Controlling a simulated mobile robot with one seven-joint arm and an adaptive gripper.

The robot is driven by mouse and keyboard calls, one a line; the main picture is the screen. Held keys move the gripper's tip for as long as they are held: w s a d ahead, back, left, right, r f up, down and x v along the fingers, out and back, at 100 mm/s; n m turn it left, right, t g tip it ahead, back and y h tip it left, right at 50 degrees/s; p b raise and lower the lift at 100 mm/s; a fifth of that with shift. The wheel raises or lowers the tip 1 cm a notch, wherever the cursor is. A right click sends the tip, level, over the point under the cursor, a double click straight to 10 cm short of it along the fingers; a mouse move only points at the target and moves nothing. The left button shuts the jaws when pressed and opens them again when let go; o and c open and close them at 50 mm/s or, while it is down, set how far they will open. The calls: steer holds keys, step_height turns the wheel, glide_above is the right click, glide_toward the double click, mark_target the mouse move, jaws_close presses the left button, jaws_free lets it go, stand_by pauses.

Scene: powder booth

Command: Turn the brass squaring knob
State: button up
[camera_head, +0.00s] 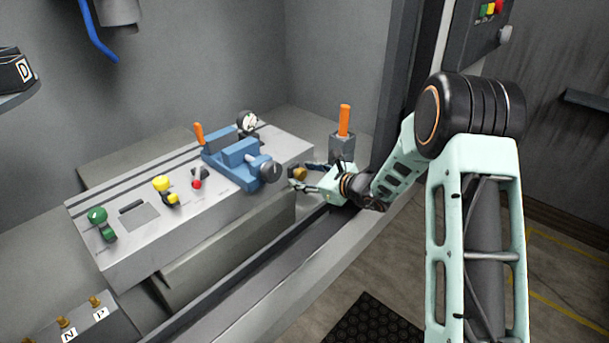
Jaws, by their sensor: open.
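A small brass knob (299,173) shows at the right end of the grey slotted bench, just right of the blue vise's dark round handle. What it is mounted on is hidden. My gripper (292,177) points left at it, with the fingers open. In this view the knob lies between the two fingers, nearer the upper one. I cannot tell whether either finger touches it.
The blue vise (237,153) is close left of my fingertips. A grey block with an orange handle (344,120) stands behind my gripper. Green (99,220) and yellow (163,186) knobs line the bench. A dark box with brass pegs (88,326) is at lower left.

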steer(key=c, duration=1.1)
steer(key=shift+c, duration=0.2)
steer(key=shift+w, duration=0.1)
steer(key=m+p, duration=0.1)
steer(key=p, duration=0.1)
steer(key=m+g+p, duration=0.1)
steer(key=p, duration=0.1)
steer(key=shift+w+d+r+g+y, duration=0.1)
steer(key=shift+r+g+y, duration=0.1)
steer(key=shift+g+y, duration=0.15)
steer(key=shift+w+f+m+g+y+p, duration=0.15)
steer(key=shift+m+g+y+p, duration=0.5)
steer(key=shift+m+p, duration=0.85)
steer(key=shift+f, duration=0.1)
steer(key=o, duration=1.1)
